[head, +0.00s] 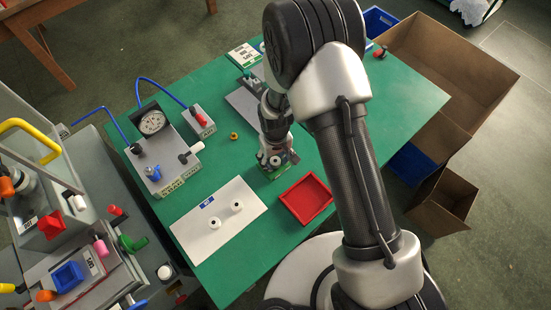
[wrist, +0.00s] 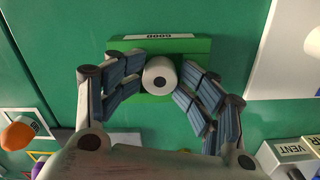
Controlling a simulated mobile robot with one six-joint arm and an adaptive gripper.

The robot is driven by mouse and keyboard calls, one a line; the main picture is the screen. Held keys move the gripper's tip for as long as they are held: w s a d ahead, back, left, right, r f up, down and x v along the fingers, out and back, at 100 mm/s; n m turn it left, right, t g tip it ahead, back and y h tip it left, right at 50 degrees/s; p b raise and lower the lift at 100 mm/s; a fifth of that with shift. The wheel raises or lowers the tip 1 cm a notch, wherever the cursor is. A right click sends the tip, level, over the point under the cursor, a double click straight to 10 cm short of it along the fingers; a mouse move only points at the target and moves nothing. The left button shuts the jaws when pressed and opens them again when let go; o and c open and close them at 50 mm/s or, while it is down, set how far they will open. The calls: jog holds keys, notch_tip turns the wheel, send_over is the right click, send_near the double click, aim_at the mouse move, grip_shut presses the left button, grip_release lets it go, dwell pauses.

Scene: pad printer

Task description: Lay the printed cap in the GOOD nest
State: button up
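The cap (wrist: 159,75) is a white round piece with a dark centre hole in the wrist view, between my fingertips. My gripper (wrist: 160,78) is closed in on it from both sides, with the blue-grey pads at its edges. The green GOOD nest (wrist: 190,46) lies directly beneath, its label at the top edge. In the head view my gripper (head: 275,160) points down over the nest (head: 274,174), largely hiding it. I cannot tell whether the cap touches the nest. No print shows on the visible face.
A red tray (head: 306,199) stands right of the nest. A white plate (head: 216,222) with two white round pieces lies left-front. A gauge box (head: 166,160) and a small grey box (head: 198,122) stand left. Cardboard boxes (head: 440,60) stand beyond the table's right edge.

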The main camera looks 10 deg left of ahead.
jog(key=shift+s, duration=0.15)
notch_tip(320, 180, up, 13)
jog(key=p, duration=0.4)
jog(key=shift+w+r, duration=0.2)
notch_tip(320, 180, up, 8)
jog(key=m, duration=0.1)
send_over(276, 161)
jog(key=w+d, duration=0.1)
jog(key=d, duration=0.2)
jog(key=s+d+r+m+t, duration=0.25)
jog(key=d+r, duration=0.45)
jog(key=r, duration=0.5)
jog(key=s+d+r+m+t, duration=0.1)
jog(key=s+d+r, duration=0.4)
jog(key=s, duration=0.3)
jog(key=s+d+r+m+t, duration=0.1)
jog(key=s+d+r+m, duration=0.1)
jog(key=s+d+r, duration=0.3)
jog(key=s, duration=0.3)
jog(key=shift+r, duration=0.25)
jog(key=shift+f, duration=0.1)
